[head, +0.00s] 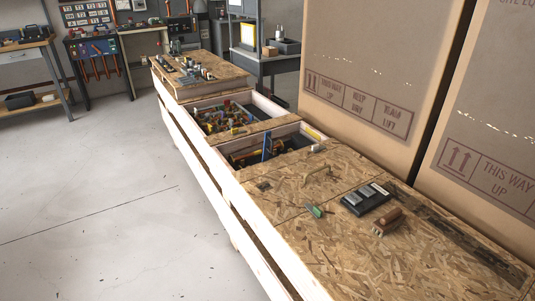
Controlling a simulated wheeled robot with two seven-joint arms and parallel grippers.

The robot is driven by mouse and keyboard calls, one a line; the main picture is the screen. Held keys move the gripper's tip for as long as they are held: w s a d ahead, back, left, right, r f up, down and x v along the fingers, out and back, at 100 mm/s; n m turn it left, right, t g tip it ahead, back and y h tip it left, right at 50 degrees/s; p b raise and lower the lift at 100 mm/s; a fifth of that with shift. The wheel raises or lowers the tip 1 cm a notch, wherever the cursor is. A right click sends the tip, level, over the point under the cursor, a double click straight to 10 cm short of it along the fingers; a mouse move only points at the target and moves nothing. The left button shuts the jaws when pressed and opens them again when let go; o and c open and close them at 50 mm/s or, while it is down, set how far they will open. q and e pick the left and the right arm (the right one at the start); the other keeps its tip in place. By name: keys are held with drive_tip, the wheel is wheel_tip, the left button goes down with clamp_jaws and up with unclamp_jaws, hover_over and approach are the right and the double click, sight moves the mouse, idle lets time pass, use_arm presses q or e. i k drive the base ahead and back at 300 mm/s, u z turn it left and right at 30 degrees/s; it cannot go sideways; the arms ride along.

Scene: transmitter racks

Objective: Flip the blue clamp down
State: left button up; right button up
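A thin blue upright piece (266,147), which looks like the blue clamp, stands raised over the near open compartment (283,147) of a long wooden crate in the head view. Its lower end meets dark and orange-brown parts inside the compartment, and its base is hard to make out. Neither of my grippers is in the head view, so nothing of mine is seen touching the blue piece.
The crate's chipboard top (400,245) carries a black device (366,199), a brown-handled part (388,220) and a small green part (315,211). A second compartment (228,117) holds colourful parts. Large cardboard boxes (365,70) stand right. Floor (90,190) at left is clear.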

sight(268, 138)
drive_tip(key=u, duration=0.45)
drive_tip(key=k, duration=0.55)
drive_tip(key=u, duration=0.6)
drive_tip(key=i, duration=1.8)
drive_tip(key=z, duration=1.75)
drive_tip(key=i, duration=0.7)
drive_tip(key=z, duration=0.65)
